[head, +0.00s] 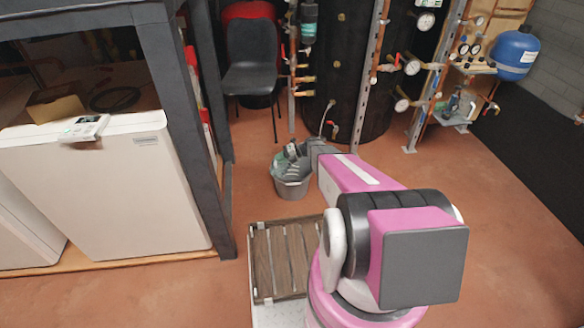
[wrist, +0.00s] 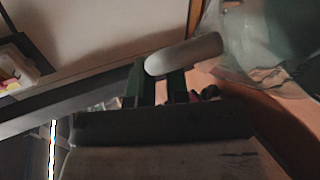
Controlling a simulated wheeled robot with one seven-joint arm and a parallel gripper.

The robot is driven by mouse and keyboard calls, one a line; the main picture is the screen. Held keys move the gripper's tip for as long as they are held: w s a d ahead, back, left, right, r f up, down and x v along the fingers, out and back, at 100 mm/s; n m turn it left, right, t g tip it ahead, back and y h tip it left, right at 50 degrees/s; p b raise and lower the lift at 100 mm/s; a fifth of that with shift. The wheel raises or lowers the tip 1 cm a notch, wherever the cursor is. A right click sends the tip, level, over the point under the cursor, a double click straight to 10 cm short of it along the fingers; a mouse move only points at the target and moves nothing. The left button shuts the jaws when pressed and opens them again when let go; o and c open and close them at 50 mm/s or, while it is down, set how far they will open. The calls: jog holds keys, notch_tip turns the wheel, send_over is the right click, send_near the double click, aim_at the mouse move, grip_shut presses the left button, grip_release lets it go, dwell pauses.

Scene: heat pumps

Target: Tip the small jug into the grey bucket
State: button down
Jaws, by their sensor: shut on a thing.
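The grey bucket (head: 293,189) stands on the floor near the middle of the head view. My gripper (head: 296,151) is over it, with my arm reaching from the lower right. The small jug (head: 283,161), pale and see-through, is at the bucket's mouth. In the wrist view, my gripper (wrist: 160,88) is shut on the jug's rounded grey handle (wrist: 185,54). The jug's clear body (wrist: 268,42) fills the upper right there. Its exact tilt and contents are hard to tell, and the bucket's inside is mostly hidden.
A slatted wooden platform (head: 268,265) lies in front of the bucket. A dark frame post (head: 185,120) and white unit (head: 110,190) stand left. A dark chair (head: 251,60), black tank (head: 345,75) and pipework are behind. Red floor at right is clear.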

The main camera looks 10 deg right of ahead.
jog(key=shift+w+d+f+m+g+y, duration=0.15)
jog(key=shift+w+d+m+g+y, duration=0.3)
jog(key=shift+w+d, duration=0.75)
dwell(0.5)
jog(key=shift+w+d+r+m+y+p, duration=0.55)
jog(key=shift+w+d+m+y, duration=0.1)
jog(key=shift+w+d+y, duration=0.25)
dwell(0.7)
